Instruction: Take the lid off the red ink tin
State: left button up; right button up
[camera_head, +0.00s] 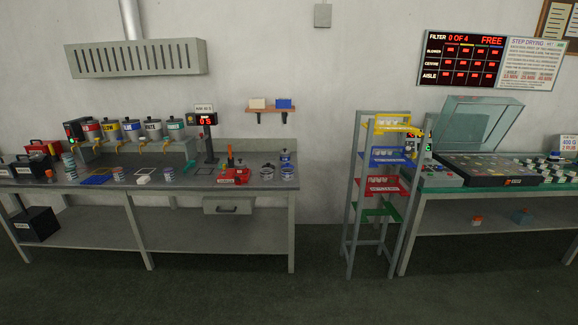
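Neither of my grippers is in view. The left workbench (245,184) carries several small tins, too small to read their labels. One small tin (118,174) with a reddish-brown top stands near the middle-left of the bench. Another small tin (168,174) stands to its right. More tins (287,173) stand at the right end. I cannot tell for sure which is the red ink tin or whether its lid is on. A larger canister with a red band (92,131) is leftmost in the row of dispensers at the back of the bench.
Small red items (227,176) lie on the bench's right part, near a scale-like post with a red display (207,120). A grey rack with coloured shelves (383,185) stands between the left bench and a right bench with a clear-hooded machine (480,125). The floor in front is clear.

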aim_at(240, 163)
jog(key=i, duration=3.15)
jog(key=i+u, duration=0.1)
jog(key=u, duration=0.2)
